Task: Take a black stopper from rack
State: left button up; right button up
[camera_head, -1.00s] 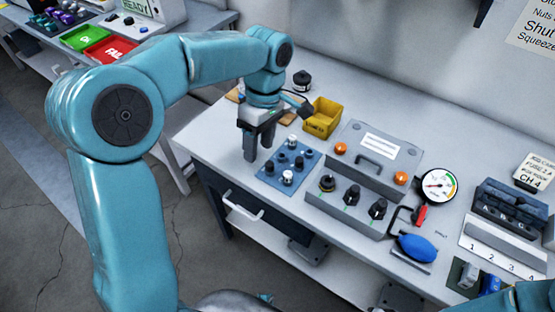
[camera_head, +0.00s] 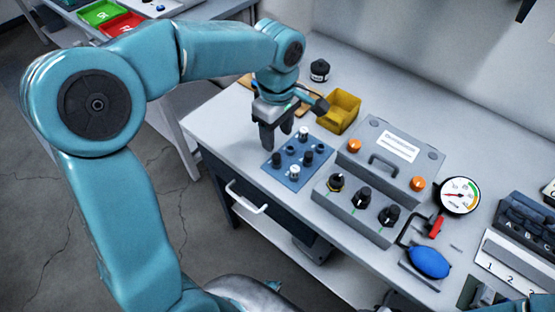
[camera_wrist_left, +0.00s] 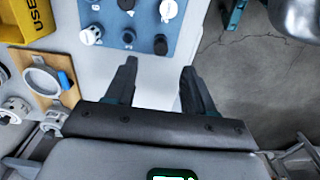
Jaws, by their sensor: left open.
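The blue rack (camera_head: 268,168) lies flat on the bench and holds black and white stoppers. Black stoppers (camera_head: 308,157) stand in it, along with white ones (camera_head: 294,172). In the left wrist view, the rack (camera_wrist_left: 146,20) is at the top, with black stoppers (camera_wrist_left: 160,45) and (camera_wrist_left: 129,36) at its near edge and a white stopper (camera_wrist_left: 91,35) at its corner. My left gripper (camera_head: 277,139) is open and empty, fingers pointing down by the rack's back-left side. In the wrist view, the open fingers (camera_wrist_left: 158,78) have nothing between them. My right gripper is out of view.
A yellow bin (camera_head: 339,110) stands behind the rack, near a dark round container (camera_head: 320,70). A grey box with knobs (camera_head: 355,212) sits to the right, with a gauge (camera_head: 459,195) and blue bulb (camera_head: 428,262) beyond. The bench's front edge is close to the rack.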

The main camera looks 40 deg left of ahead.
aim_at(277, 156)
pick_arm(q)
notch_tip(277, 156, down, 7)
jog(key=shift+a+f+b, duration=0.1)
jog(key=shift+f+b, duration=0.05)
jog(key=shift+b, duration=0.15)
jog(key=shift+s, duration=0.1)
grip_shut()
